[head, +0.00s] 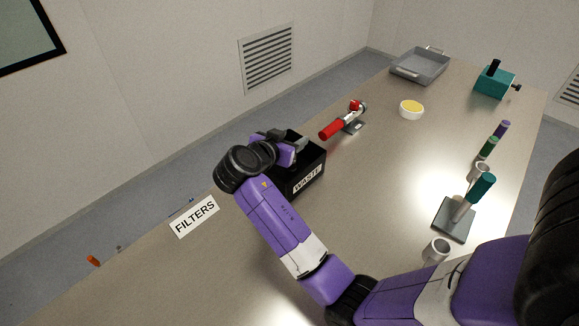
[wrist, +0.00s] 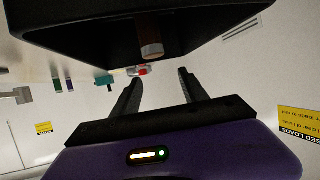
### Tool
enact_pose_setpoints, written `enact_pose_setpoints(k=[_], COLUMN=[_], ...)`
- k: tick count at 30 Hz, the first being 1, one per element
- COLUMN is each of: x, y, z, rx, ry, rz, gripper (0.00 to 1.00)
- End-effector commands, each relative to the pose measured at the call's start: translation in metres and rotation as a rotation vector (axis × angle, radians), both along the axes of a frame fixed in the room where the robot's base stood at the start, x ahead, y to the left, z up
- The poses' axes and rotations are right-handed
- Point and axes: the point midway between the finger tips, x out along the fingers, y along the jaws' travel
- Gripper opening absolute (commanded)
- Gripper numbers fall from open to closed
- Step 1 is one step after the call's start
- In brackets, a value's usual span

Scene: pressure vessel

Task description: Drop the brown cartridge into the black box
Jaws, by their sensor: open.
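The black box (head: 312,178), labelled WASTE, stands on the table with its opening up. In the wrist view the black box (wrist: 75,30) fills the top of the picture, which appears upside down. The brown cartridge (wrist: 151,36) shows inside the box's opening, with one end toward the camera. It is apart from my fingers. My gripper (wrist: 160,77) is open, with nothing between its two dark fingers. In the head view my gripper (head: 296,144) is over the box, and my wrist covers part of the box. The cartridge is hidden there.
A red-handled valve (head: 342,122) stands just behind the box. A FILTERS label (head: 194,217) lies to the left. The table's middle is clear.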

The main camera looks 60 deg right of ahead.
Motion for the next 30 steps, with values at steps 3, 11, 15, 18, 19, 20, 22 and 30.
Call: enact_pose_setpoints(k=[3,11,15,18,19,20,22,30], x=[0.000,0.001,0.001,0.000,0.000,0.000,0.000,-0.001], y=[0.003,0.037,0.057,0.066,0.068,0.070,0.072,0.072], z=[0.001,0.013,0.021,0.026,0.027,0.028,0.029,0.030], rx=[-0.001,-0.001,0.000,-0.001,-0.001,-0.001,0.000,0.000], ry=[0.000,-0.003,-0.002,-0.002,-0.002,-0.001,-0.001,0.000], rz=[0.001,0.004,0.003,0.001,0.001,0.002,0.002,0.000], gripper=[0.51,0.51,0.51,0.51,0.51,0.51,0.51,0.51])
